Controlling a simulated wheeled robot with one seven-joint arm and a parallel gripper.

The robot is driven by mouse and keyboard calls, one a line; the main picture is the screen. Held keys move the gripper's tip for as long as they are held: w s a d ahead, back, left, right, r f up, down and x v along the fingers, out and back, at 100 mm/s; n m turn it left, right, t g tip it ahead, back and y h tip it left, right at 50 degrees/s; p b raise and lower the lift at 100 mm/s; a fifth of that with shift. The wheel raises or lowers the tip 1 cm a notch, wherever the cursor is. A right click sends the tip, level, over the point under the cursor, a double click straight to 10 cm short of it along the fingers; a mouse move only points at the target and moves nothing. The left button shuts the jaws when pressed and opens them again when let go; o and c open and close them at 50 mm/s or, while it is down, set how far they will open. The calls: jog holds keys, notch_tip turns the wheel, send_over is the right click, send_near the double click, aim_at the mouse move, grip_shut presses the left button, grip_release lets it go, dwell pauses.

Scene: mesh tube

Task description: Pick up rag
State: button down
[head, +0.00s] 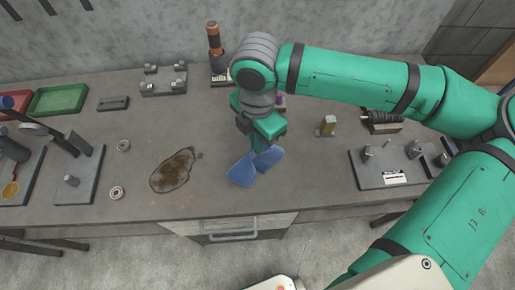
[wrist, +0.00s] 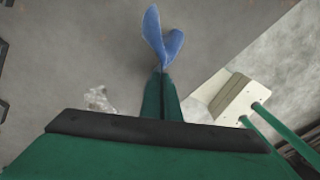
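The blue rag (head: 241,171) is at the front part of the grey workbench, right of a brown stain. It is bunched, with two lobes spreading out below my gripper (head: 264,146). In the wrist view the rag (wrist: 163,38) rises in a V from the tips of my green gripper (wrist: 161,76). The fingers are close together, shut on the rag's pinched middle. The fingertips are partly hidden by the cloth. I cannot tell whether the rag still touches the bench.
The brown stain (head: 175,170) lies left of the rag, with two small rings (head: 117,192) beyond it. Fixtures stand on a plate (head: 393,178) at right and on plates at left. A green tray (head: 57,99) is at back left. The bench's front edge is close.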

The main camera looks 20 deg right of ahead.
jog(key=shift+w, duration=0.1)
notch_tip(320, 180, up, 9)
dwell(0.5)
